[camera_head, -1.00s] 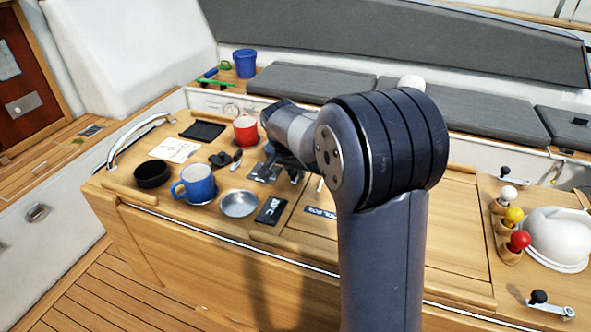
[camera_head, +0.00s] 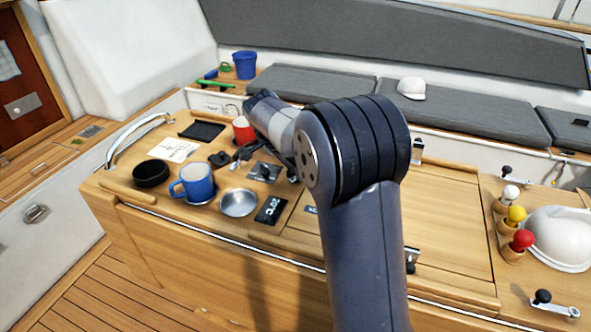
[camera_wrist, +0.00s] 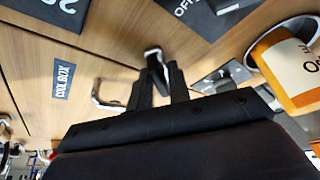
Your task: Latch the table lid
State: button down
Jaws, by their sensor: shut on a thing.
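The wooden table lid (camera_head: 455,225) lies flat and looks closed, partly hidden behind my arm. A bent metal handle (camera_wrist: 105,100) shows just left of the fingers. Dark metal fittings sit at the lid's far edge (camera_head: 417,150) and near edge (camera_head: 410,260).
Left of the lid stand a blue mug (camera_head: 196,183), a red mug (camera_head: 243,130), a black cup (camera_head: 151,174) and a metal bowl (camera_head: 238,203). Coloured knobs (camera_head: 516,215) and a white helmet (camera_head: 558,238) stand at the right. The lid's right half is clear.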

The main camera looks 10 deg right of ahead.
jog(key=m+g, duration=0.1)
jog(key=m, duration=0.1)
jog(key=m+g+p, duration=0.1)
jog(key=m, duration=0.2)
jog(key=shift+r+m, duration=0.1)
jog(key=shift+m, duration=0.2)
jog(key=m+g+p, duration=0.1)
jog(key=m, duration=0.1)
jog(key=m+p, duration=0.1)
jog(key=m, duration=0.1)
jog(key=shift+m+g+y, duration=0.4)
jog(key=c, duration=1.5)
grip_release()
jog(key=shift+o, duration=0.2)
jog(key=v, duration=1)
jog(key=shift+w+a+r+p, duration=0.15)
jog(key=shift+w+r+p, duration=0.1)
jog(key=shift+p, duration=0.15)
jog(key=shift+s+f, duration=0.1)
